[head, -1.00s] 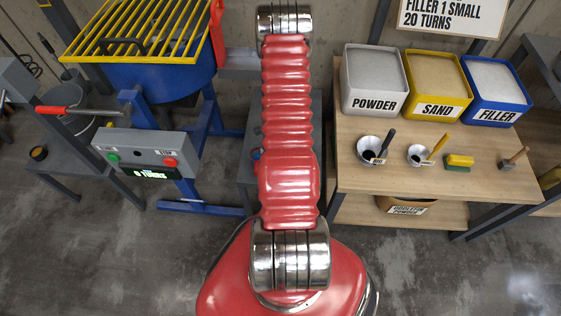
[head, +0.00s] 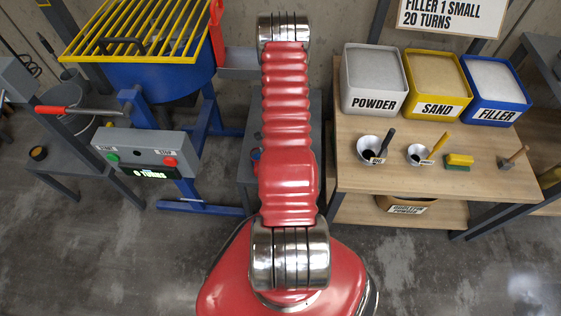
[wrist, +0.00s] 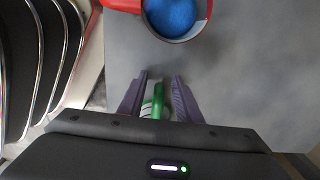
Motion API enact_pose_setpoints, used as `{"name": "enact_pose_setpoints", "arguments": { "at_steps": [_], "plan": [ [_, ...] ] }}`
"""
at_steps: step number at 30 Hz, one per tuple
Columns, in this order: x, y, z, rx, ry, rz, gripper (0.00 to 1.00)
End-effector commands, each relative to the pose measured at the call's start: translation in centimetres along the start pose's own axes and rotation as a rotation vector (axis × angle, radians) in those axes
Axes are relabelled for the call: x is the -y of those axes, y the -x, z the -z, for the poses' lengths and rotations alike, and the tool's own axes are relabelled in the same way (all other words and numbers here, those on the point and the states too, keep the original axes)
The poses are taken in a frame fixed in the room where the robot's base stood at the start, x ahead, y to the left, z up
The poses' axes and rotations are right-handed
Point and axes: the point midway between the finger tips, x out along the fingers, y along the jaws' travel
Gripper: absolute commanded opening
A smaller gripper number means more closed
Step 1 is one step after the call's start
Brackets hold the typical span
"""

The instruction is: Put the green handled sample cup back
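The green handle (wrist: 158,98) of the sample cup shows in the wrist view, low in the middle, above a grey tabletop (wrist: 240,75). A pale curved part is beside it; the rest of the cup is hidden by my gripper. My gripper (wrist: 160,77) has its two purple fingers apart, one on each side of the handle, with a gap visible on both sides. I cannot tell how high the fingers are above the table. In the head view my arm hides the gripper and the cup.
A red container with blue contents (wrist: 170,14) stands just beyond the fingertips. In the head view, a wooden table (head: 390,185) at right holds powder, sand and filler bins, scoops and a sponge. The blue mixer (head: 160,80) and control box (head: 145,150) are at left.

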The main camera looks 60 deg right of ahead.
Motion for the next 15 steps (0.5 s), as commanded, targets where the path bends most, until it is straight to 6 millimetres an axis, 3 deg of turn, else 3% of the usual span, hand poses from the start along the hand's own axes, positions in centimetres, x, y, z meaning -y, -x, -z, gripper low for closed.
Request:
{"name": "enact_pose_setpoints", "arguments": {
  "at_steps": [8, 15],
  "plan": [
    [0.0, 0.1, 0.0, 0.000, 0.000, 0.000, 0.31],
    [0.1, 1.6, 0.0, 0.000, 0.000, 0.001, 0.31]
  ]
}}
